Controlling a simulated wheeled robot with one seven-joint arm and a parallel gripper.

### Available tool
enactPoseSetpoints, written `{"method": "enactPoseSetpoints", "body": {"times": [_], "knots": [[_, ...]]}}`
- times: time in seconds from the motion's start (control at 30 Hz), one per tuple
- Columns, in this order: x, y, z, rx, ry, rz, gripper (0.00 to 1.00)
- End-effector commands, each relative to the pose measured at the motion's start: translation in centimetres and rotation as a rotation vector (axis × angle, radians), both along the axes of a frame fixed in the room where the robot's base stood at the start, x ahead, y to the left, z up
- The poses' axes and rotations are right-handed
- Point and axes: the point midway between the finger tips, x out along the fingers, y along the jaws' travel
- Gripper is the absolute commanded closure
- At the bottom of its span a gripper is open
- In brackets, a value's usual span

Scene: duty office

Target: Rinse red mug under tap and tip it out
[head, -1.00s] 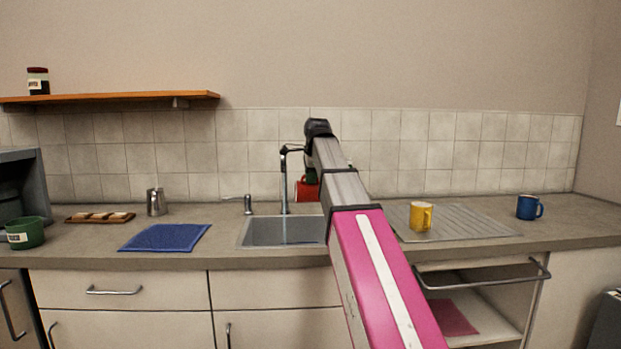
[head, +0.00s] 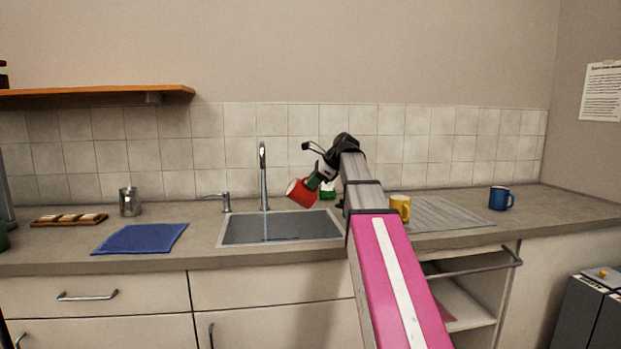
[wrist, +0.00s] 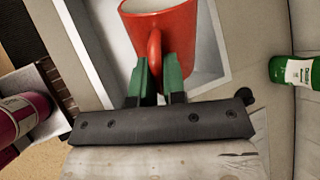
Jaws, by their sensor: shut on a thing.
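The red mug (head: 301,193) is in my gripper (head: 315,184), tilted, above the right part of the sink (head: 250,229). In the wrist view, the green fingers of my gripper (wrist: 158,82) are shut on the handle of the red mug (wrist: 185,40). The mug's pale inside shows at the top of that view, and I see no water in it. The tap (head: 263,175) stands behind the sink, left of the mug. A thin stream seems to fall from it into the sink, apart from the mug.
A yellow mug (head: 401,206) stands on the drainboard (head: 450,214), close beside my arm. A green bottle (wrist: 295,71) is near the sink. A blue mug (head: 501,198) is at the right, a blue cloth (head: 140,239) at the left. A lever (head: 226,203) stands left of the tap.

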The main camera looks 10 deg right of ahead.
Motion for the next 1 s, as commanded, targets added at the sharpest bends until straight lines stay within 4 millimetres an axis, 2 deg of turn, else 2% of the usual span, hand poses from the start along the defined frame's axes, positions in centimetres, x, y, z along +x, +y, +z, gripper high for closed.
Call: {"method": "enactPoseSetpoints", "body": {"times": [0.43,0.7,1.0], "knots": [[-0.1,-0.5,-3.7,0.456,0.003,-0.003,1.0],[-0.1,0.3,-5.4,0.704,0.002,0.0,1.0],[0.0,0.8,-6.6,0.892,0.002,0.001,1.0]]}}
